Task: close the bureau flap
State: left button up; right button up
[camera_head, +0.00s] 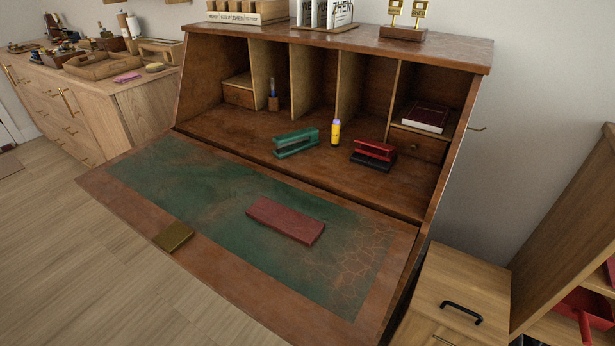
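The wooden bureau (470,58) stands in the middle with its inside open to view. Its flap (110,188) is folded down, roughly flat, and reaches toward me. The flap has a worn green inlay with a brown wooden border. A dark red block-like item (285,220) lies on the green inlay. A small brass-coloured plate (174,236) sits on the flap's front border, and I cannot tell whether it is fixed there. Neither of my grippers shows in the head view.
Inside the bureau are a green stapler (296,142), a yellow bottle (335,132), a red-and-black stapler (373,155) and a red book (425,117). A light wooden cabinet (465,290) stands close at the flap's right. A drawer unit (70,110) stands at the left. Floor at the lower left is clear.

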aim_at(313, 266)
jog(key=k, duration=1)
jog(key=u, duration=1.75)
jog(key=i, duration=1.25)
jog(key=z, duration=1.55)
